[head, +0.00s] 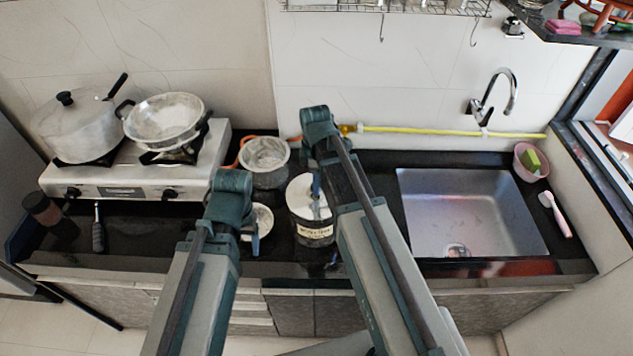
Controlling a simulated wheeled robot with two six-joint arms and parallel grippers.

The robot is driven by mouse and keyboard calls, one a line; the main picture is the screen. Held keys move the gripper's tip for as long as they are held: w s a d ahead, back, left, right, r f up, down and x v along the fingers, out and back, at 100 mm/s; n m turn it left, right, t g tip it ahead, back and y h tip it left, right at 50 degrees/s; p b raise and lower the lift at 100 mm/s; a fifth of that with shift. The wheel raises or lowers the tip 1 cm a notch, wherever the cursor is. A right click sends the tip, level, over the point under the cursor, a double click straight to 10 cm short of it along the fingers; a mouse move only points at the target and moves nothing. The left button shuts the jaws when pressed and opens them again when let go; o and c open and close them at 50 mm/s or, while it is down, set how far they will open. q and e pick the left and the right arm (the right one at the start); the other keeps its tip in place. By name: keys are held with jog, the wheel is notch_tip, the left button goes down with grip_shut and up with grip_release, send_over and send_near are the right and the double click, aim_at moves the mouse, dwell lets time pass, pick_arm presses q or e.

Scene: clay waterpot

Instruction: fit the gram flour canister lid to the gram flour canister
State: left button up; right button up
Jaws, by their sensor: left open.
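The gram flour canister (313,236) is a dark cylinder with a pale label, upright on the black counter left of the sink. A white round top (299,190) shows at its mouth; I cannot tell whether this is the lid or the contents. My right gripper (316,188) points down over this top, its jaws mostly hidden by my arm. A pale round piece (263,215), perhaps the lid or a small bowl, lies on the counter to the left, partly behind my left arm. My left gripper (255,241) is open beside its lower edge.
A grey metal pot (265,161) stands behind the canister. The stove (110,180) with a lidded pot (77,127) and a pan (165,118) is at the left. The sink (470,205) is at the right. A yellow hose (450,131) runs along the wall.

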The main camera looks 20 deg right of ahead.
jog(key=o, duration=0.4)
jog(key=shift+c, duration=0.2)
jog(key=shift+r, duration=0.1)
notch_tip(320, 180, up, 14)
jog(key=p, duration=1.4)
jog(key=shift+r, duration=0.15)
jog(key=shift+s, duration=0.1)
jog(key=s+a+f+m+b, duration=0.5)
jog(key=s+f+b, duration=0.2)
jog(key=f+b, duration=0.1)
jog(key=s+a+f+m+h+b, duration=0.1)
jog(key=s+a+f+m+b, duration=0.4)
jog(key=s+f+m+b, duration=0.1)
notch_tip(320, 180, down, 3)
jog(key=s+b, duration=0.1)
jog(key=b, duration=0.1)
jog(key=shift+a+f+m+b, duration=0.15)
jog(key=shift+a+m+b, duration=0.15)
jog(key=shift+b, duration=0.1)
jog(key=shift+s, duration=0.1)
